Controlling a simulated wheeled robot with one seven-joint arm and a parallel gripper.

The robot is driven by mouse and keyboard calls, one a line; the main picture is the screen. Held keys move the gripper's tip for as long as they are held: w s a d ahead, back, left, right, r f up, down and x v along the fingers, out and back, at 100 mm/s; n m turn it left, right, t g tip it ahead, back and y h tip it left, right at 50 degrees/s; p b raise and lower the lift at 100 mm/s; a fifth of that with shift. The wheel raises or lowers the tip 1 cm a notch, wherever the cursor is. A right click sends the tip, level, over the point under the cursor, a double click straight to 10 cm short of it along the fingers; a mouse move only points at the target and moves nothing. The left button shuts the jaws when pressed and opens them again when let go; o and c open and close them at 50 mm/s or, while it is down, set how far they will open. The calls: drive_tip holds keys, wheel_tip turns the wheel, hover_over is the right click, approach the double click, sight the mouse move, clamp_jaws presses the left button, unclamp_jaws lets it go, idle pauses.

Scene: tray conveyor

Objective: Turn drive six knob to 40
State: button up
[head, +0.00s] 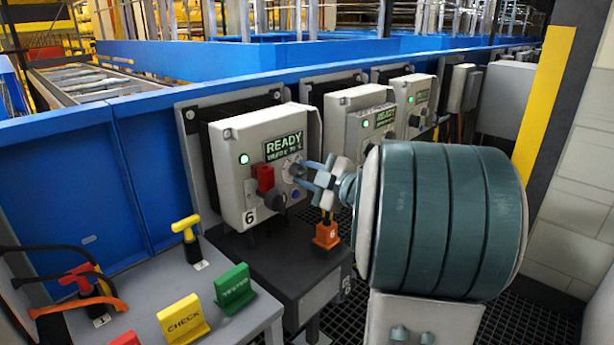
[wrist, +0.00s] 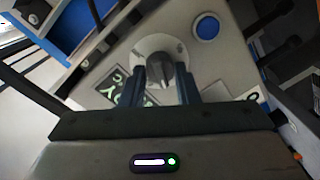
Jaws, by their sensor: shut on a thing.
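The drive six box (head: 263,165) is a light grey case marked 6, with a green lamp and a lit display (head: 284,146) reading READY and a smaller line that I cannot read surely. Its round knob (head: 298,169) is on the front face below the display, partly hidden by my gripper. In the wrist view the knob (wrist: 160,68) is dark, with a grip bar on a pale round dial. My gripper (head: 312,170) reaches it from the right. In the wrist view its two fingers (wrist: 165,85) are shut on the knob's sides. The dial's numbers are not legible.
A red handle (head: 265,178) and a dark knob (head: 274,199) sit left of the dial. A blue button (wrist: 207,28) is beside it. More drive boxes (head: 358,125) stand to the right. A bench with CHECK (head: 184,320) and TESTED (head: 235,288) signs is front left.

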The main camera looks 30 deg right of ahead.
drive_tip(key=o, duration=1)
drive_tip(key=p+v, duration=0.2)
drive_tip(key=v, duration=1.1)
drive_tip(key=shift+s+d+p, duration=0.15)
drive_tip(key=shift+s+p, duration=0.25)
